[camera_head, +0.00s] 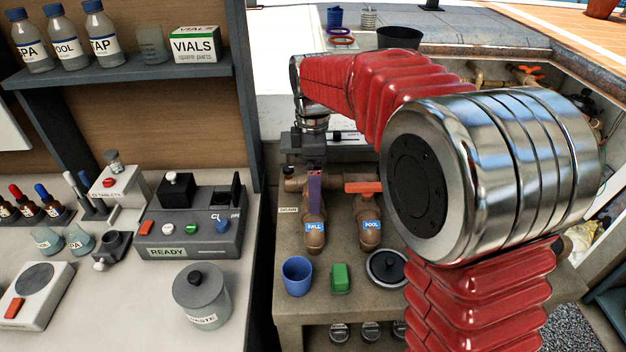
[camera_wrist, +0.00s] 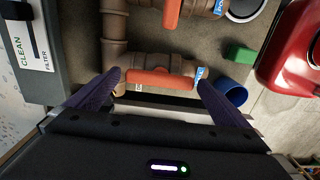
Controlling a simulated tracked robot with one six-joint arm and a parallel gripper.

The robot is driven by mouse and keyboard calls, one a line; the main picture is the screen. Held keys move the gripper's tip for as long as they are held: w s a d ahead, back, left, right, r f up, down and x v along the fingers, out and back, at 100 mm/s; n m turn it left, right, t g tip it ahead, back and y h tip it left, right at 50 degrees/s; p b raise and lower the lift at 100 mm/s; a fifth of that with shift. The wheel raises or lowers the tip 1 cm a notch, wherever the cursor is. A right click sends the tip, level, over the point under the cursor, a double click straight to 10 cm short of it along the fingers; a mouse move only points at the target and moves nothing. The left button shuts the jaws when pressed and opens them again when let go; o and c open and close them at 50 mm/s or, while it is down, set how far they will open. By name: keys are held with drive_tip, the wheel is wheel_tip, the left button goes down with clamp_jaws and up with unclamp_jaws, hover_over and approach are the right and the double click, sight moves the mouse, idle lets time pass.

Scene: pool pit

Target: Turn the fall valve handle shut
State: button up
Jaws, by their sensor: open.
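The fall valve is on the left brown pipe (camera_head: 315,238), which bears a blue FALL label. Its orange-red handle (camera_wrist: 148,78) lies along the pipe in the wrist view. In the head view my gripper (camera_head: 314,187) stands over this valve and hides the handle. In the wrist view my gripper (camera_wrist: 159,80) is open, its purple fingers apart near the two ends of the handle. I cannot tell if either finger touches it. The pool valve's orange handle (camera_head: 363,187) lies across its pipe, and it also shows in the wrist view (camera_wrist: 172,12).
A blue cup (camera_head: 297,276), a green block (camera_head: 340,278) and a round black-lidded item (camera_head: 387,268) stand on the bench in front of the pipes. The clean filter box (camera_wrist: 28,50) is close beside the pipework. A counter with a grey console (camera_head: 192,222) is at left.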

drive_tip(key=shift+c, duration=0.3)
drive_tip(key=c, duration=0.9)
drive_tip(key=shift+o, duration=0.2)
drive_tip(key=shift+m, duration=0.4)
drive_tip(key=m, duration=0.7)
drive_tip(key=shift+m, duration=0.4)
drive_tip(key=m, duration=0.4)
drive_tip(key=shift+r+m, duration=0.1)
drive_tip(key=shift+m, duration=0.2)
drive_tip(key=m, duration=0.4)
drive_tip(key=shift+w+m, duration=0.1)
drive_tip(key=shift+m, duration=0.3)
